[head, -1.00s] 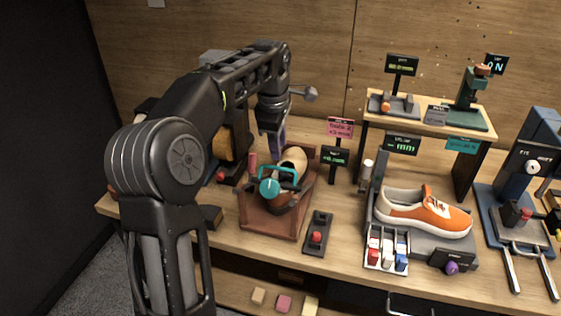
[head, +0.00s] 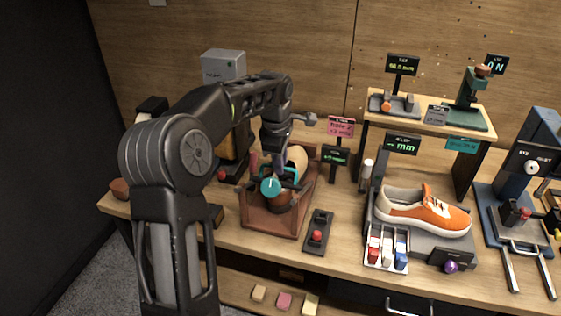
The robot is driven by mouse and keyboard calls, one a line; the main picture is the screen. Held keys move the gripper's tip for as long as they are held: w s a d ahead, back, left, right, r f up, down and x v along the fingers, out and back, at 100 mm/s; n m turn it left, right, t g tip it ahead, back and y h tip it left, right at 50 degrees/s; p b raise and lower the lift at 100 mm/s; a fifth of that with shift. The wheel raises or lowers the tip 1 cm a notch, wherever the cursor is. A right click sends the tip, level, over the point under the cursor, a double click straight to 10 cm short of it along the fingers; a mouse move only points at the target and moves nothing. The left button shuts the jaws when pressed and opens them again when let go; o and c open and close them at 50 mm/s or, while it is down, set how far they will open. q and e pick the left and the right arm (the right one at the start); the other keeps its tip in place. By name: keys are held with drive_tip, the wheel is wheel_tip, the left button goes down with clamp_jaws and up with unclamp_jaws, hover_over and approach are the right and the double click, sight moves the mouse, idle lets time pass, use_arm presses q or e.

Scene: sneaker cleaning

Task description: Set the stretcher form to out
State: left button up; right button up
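What looks like the stretcher form is a rounded form with a pale end (head: 297,158) and a dark brown body (head: 277,202). It sits in a reddish-brown tray (head: 262,226) left of centre in the head view. A teal handle or knob (head: 270,188) is on top of it. My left gripper (head: 282,168) points down over the form at the teal part. Its fingertips overlap the teal part in the picture, so I cannot tell contact or whether the fingers are open. My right gripper is not in view.
A pink sign (head: 341,127) and a small green-lit display (head: 335,156) stand behind the tray. A dark box with a red button (head: 317,236) lies to its right. Further right are an orange sneaker (head: 428,210), small bottles in a rack (head: 387,262) and a raised wooden shelf (head: 430,127).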

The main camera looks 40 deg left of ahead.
use_arm(q)
clamp_jaws()
idle(1.1)
